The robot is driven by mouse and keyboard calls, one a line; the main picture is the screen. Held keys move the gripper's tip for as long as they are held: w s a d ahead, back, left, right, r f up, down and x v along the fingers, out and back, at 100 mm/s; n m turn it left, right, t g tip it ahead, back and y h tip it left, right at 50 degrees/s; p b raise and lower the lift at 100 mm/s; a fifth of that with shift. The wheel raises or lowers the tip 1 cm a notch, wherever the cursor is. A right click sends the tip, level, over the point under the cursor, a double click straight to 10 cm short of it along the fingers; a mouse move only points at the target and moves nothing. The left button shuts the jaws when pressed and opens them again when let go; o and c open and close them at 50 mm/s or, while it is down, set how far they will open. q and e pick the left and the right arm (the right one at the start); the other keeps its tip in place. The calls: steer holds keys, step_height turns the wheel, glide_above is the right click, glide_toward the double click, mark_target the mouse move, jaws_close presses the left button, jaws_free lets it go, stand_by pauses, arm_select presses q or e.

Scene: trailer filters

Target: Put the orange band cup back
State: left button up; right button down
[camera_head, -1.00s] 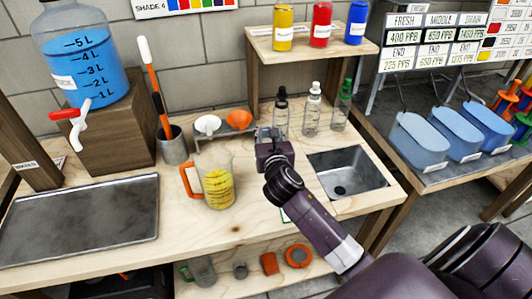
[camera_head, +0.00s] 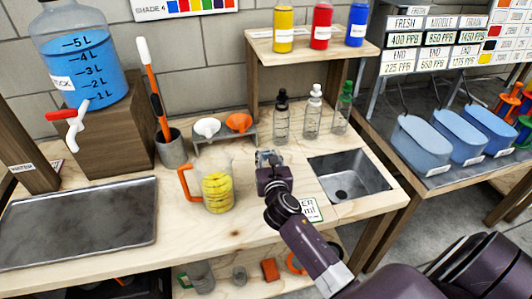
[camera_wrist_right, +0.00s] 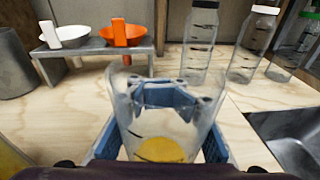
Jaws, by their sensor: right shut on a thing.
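My right gripper (camera_head: 271,160) is over the wooden counter, to the right of the pitcher in the head view. In the right wrist view its blue fingers (camera_wrist_right: 160,100) are shut around a clear cup (camera_wrist_right: 190,128) with a yellow disc-like patch at its bottom. No orange band shows on this cup, and the head view mostly hides it behind the gripper. I cannot tell whether its base touches the counter. A clear pitcher (camera_head: 217,190) with an orange handle and yellow contents stands to the left. My left gripper is not in view.
A rack with white and orange funnels (camera_head: 238,122) and several bottles (camera_head: 312,115) stand behind. A sink (camera_head: 348,180) is to the right, with a small sign (camera_head: 312,210) nearby. Orange items (camera_head: 270,269) sit on the lower shelf. Bare counter lies in front of the pitcher.

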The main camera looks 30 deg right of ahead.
steer(key=c, duration=1.5)
jaws_free()
steer(key=shift+f, duration=0.1)
steer(key=v, duration=1.2)
